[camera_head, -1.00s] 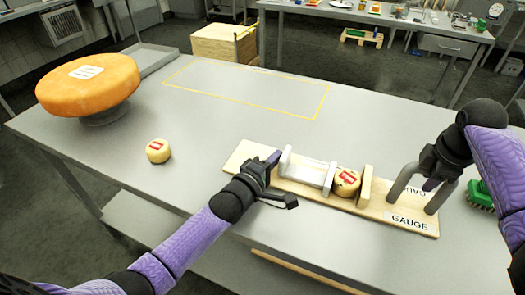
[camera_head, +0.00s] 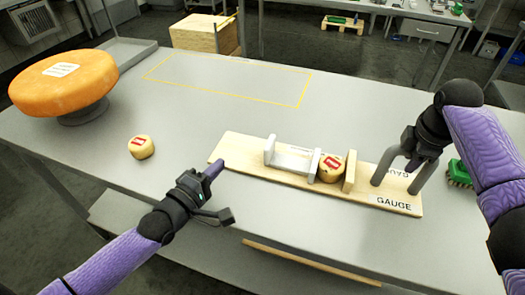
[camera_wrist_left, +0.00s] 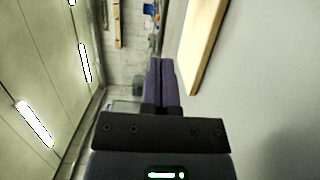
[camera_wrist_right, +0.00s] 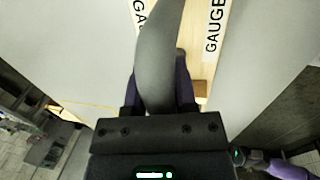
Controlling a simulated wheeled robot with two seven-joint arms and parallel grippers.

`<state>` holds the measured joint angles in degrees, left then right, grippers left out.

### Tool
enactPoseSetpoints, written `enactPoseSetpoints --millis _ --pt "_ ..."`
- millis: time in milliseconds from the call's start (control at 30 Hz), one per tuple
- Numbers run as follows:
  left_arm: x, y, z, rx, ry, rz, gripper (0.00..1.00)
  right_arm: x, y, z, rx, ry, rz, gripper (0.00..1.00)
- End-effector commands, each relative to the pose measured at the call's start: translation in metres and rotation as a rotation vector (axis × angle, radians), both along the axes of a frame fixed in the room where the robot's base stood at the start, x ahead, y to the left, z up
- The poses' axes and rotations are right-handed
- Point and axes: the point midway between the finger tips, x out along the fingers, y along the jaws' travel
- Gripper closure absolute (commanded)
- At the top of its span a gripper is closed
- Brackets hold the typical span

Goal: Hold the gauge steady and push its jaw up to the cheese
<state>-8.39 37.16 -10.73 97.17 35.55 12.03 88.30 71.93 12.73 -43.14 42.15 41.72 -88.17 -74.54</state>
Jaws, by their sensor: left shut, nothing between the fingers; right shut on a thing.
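The wooden gauge (camera_head: 245,149) lies on the table. Its white sliding jaw (camera_head: 292,157) has one end plate against or very near the left side of the small cheese (camera_head: 330,167). The fixed wooden block (camera_head: 349,172) stands close at the cheese's right; I cannot tell if all touch. My left gripper (camera_head: 215,169) is shut and empty, at the gauge's left end, apart from the jaw; its closed fingers (camera_wrist_left: 160,82) show in the left wrist view. My right gripper (camera_head: 410,155) is shut on the gauge's grey handle (camera_head: 383,168), which also shows in the right wrist view (camera_wrist_right: 156,50).
A second small cheese (camera_head: 141,147) sits on the table at left. A large orange cheese wheel (camera_head: 62,80) rests on a stand behind it. A green brush (camera_head: 458,174) lies right of the gauge. The yellow-outlined area (camera_head: 230,80) is empty.

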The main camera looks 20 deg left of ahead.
Motion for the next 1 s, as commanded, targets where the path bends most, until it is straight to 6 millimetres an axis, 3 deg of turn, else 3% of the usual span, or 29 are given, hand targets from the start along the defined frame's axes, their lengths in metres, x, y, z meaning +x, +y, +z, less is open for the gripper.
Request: enactPoseSetpoints --millis 400,633,1000 --pt "0.088 -0.02 0.002 0.001 -0.003 0.0 1.0 0.0 0.0 0.001 0.0 -0.002 0.0 1.0" --pt "0.087 -0.054 0.001 -0.004 -0.001 -0.002 1.0 0.0 0.0 0.001 0.0 -0.001 0.0 1.0" --pt "0.087 -0.06 0.0 0.001 0.0 -0.001 1.0 0.0 0.0 0.001 0.0 -0.002 0.0 1.0"
